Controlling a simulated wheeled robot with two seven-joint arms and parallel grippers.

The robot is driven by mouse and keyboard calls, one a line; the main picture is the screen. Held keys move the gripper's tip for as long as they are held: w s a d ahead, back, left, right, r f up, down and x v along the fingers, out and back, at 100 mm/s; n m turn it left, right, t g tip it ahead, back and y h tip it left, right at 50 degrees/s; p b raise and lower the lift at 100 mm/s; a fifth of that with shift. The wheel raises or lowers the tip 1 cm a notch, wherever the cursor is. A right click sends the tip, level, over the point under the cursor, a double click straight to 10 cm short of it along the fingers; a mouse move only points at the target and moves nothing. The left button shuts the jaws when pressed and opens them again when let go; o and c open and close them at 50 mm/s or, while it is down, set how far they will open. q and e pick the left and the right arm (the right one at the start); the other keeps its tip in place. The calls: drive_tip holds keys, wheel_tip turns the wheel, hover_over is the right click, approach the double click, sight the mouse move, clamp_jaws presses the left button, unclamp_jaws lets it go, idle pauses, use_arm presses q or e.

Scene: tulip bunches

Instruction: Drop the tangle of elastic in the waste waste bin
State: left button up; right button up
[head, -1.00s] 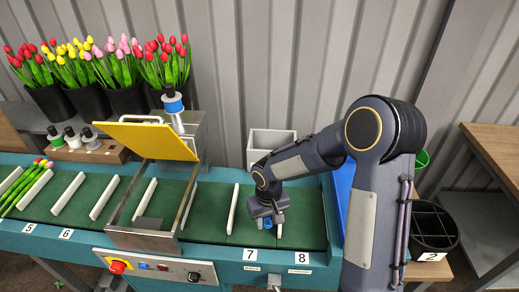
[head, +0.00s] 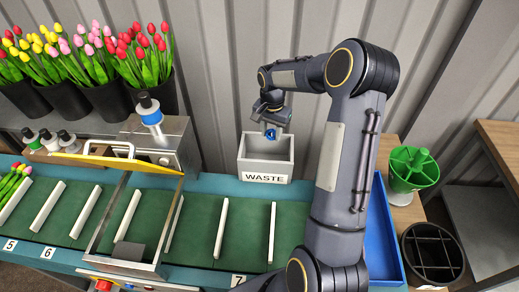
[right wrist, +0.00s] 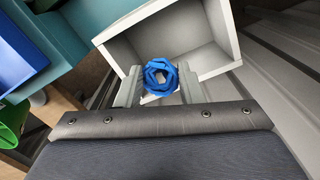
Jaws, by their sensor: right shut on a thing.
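The tangle of elastic (head: 270,134) is a small blue knotted ring. My right gripper (head: 269,128) is shut on it and holds it up over the waste bin. In the right wrist view the blue tangle (right wrist: 160,77) sits between the fingertips, with the bin's opening behind it. The waste bin (head: 265,178) is a light grey open box with a WASTE label, standing behind the conveyor; its wall also shows in the right wrist view (right wrist: 222,30). The bin looks empty where I see inside. My left gripper is not in view.
The green conveyor (head: 245,225) with white dividers runs in front of the bin. A steel machine (head: 160,140) with a yellow lid stands left of it. A blue tray (head: 385,235), a green container (head: 412,168) and a black divided pot (head: 432,255) are at the right.

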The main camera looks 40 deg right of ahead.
drive_tip(key=shift+s+f+b, duration=0.15)
drive_tip(key=shift+f+b, duration=0.25)
drive_tip(key=shift+f, duration=0.1)
wheel_tip(320, 180, down, 5)
drive_tip(key=b, duration=0.2)
drive_tip(key=shift+r+b, duration=0.1)
drive_tip(key=shift+b, duration=0.3)
drive_tip(key=o, duration=1)
drive_tip(key=shift+o, duration=0.2)
drive_tip(key=shift+r, duration=0.1)
wheel_tip(320, 180, up, 8)
drive_tip(key=shift+f+b, duration=0.15)
drive_tip(key=shift+b, duration=0.4)
drive_tip(key=shift+f, duration=0.1)
